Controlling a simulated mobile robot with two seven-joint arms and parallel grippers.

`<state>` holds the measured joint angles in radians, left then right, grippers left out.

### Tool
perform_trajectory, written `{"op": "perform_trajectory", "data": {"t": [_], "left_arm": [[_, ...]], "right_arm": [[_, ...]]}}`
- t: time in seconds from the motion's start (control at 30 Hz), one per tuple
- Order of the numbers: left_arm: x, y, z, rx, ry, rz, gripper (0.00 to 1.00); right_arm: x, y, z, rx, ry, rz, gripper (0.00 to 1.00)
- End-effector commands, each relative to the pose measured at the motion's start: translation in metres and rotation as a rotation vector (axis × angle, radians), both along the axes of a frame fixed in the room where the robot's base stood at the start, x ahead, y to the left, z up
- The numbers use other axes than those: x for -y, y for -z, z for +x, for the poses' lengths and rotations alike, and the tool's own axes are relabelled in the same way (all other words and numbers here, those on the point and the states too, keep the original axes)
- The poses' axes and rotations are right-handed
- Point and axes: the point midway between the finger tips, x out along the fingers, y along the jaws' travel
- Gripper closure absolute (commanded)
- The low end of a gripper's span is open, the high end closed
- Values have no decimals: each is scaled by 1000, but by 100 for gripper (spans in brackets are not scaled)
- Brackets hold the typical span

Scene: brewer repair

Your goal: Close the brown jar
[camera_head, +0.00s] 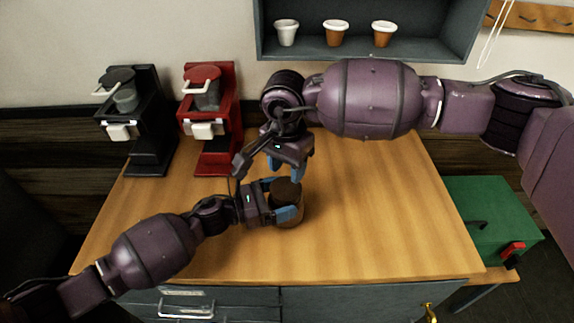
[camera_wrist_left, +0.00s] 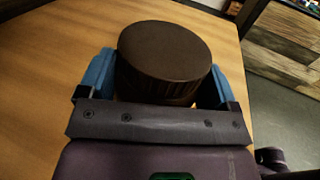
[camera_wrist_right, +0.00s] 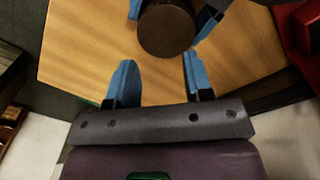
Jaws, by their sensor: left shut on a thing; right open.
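The brown jar (camera_head: 289,213) stands upright on the wooden table, near the middle, with a dark brown round lid (camera_head: 287,190) on its top. The lid fills the middle of the left wrist view (camera_wrist_left: 165,50) and also shows in the right wrist view (camera_wrist_right: 166,31). How tightly the lid sits cannot be told. My left gripper (camera_head: 284,200) is shut on the jar from the left, one blue finger on each side. My right gripper (camera_head: 283,166) is open and empty, pointing down just above and behind the jar. Its blue fingers (camera_wrist_right: 155,80) are apart from the lid.
A black brewer (camera_head: 150,150) and a red brewer (camera_head: 218,150) stand at the table's back left. A wall shelf (camera_head: 370,52) holds several cups. A green box (camera_head: 490,215) is beyond the right edge. The table's (camera_head: 390,230) right half is clear.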

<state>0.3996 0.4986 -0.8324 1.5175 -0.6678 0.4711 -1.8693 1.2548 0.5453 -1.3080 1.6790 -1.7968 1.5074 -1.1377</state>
Motion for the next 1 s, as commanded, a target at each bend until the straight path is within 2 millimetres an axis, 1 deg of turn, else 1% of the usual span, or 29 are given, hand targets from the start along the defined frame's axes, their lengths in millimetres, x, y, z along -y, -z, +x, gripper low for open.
{"op": "perform_trajectory", "data": {"t": [0.17,0.27,0.33,0.47,0.6,0.8,1.0], "left_arm": [[0,-1,0,2,1,-2,82],[0,-1,0,2,1,-2,82],[0,-1,0,2,1,-2,82],[0,-1,0,2,1,-2,82],[0,-1,0,2,1,-2,82],[0,-1,0,2,1,-2,82],[0,-1,0,2,1,-2,82]], "right_arm": [[0,0,0,0,0,0,53],[0,-5,0,1,0,0,53],[0,-13,1,1,0,0,53],[-1,-34,1,4,1,1,53],[-2,-62,1,3,-1,1,53],[-2,-96,1,3,0,0,53],[-2,-115,1,0,0,0,53]]}}
